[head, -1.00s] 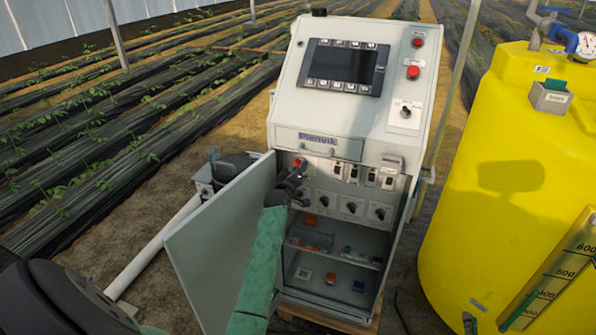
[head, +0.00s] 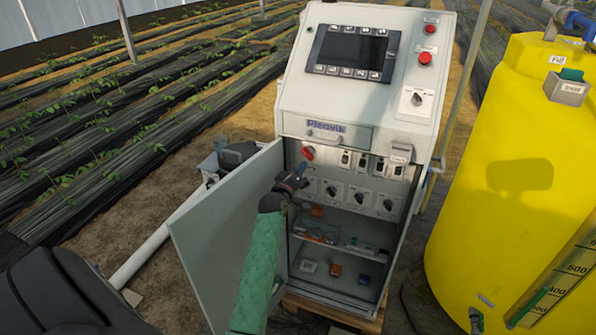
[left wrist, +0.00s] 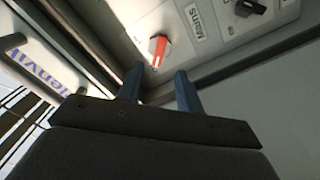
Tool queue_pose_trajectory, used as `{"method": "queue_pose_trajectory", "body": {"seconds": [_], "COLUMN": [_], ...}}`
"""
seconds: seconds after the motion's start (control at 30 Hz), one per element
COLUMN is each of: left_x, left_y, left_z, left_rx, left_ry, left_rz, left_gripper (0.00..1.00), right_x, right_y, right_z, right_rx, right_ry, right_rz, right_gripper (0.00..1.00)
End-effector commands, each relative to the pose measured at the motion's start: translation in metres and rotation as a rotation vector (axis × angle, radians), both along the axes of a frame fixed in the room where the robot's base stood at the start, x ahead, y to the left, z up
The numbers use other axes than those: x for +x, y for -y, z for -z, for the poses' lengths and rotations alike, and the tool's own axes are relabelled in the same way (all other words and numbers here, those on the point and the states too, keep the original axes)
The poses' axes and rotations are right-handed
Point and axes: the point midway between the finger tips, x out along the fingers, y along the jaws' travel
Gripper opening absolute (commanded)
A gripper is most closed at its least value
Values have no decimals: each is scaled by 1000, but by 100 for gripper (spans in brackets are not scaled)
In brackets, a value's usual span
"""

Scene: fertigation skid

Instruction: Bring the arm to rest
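My left gripper (head: 294,177) is inside the open doorway of the control cabinet (head: 356,110), below and left of the red rotary switch (head: 308,152). My arm in its green sleeve rises from the bottom of the head view. In the left wrist view the two blue-grey fingers of the left gripper (left wrist: 158,84) stand apart with nothing between them. The red switch (left wrist: 158,50), with a white stripe on its handle, lies beyond the fingertips, apart from them. A label beside it reads "Mains". My right gripper is not in view.
The cabinet door (head: 225,235) stands open at left, close to my arm. Small parts lie on the cabinet shelf (head: 342,247). A yellow tank (head: 500,210) stands to the right. Planted rows (head: 110,130) lie behind at left.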

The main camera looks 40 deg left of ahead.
Motion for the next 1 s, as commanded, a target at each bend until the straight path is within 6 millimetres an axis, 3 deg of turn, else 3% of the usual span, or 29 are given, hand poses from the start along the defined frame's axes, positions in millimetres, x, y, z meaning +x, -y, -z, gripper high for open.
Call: {"method": "queue_pose_trajectory", "body": {"seconds": [0.37,0.47,0.57,0.77,0.87,1.0], "left_x": [0,1,2,17,10,-15], "left_y": [0,3,8,64,95,138], "left_z": [1,10,41,112,156,225], "left_rx": [20,71,156,316,382,464], "left_ry": [-8,-71,-205,-458,-572,-728], "left_rz": [1,21,51,187,260,364], "left_gripper": [36,36,36,36,36,36], "right_x": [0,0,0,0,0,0], "right_y": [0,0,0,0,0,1], "right_z": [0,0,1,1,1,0], "right_rx": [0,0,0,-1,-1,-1], "right_ry": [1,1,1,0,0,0], "right_rz": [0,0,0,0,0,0], "right_gripper": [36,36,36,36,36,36]}}
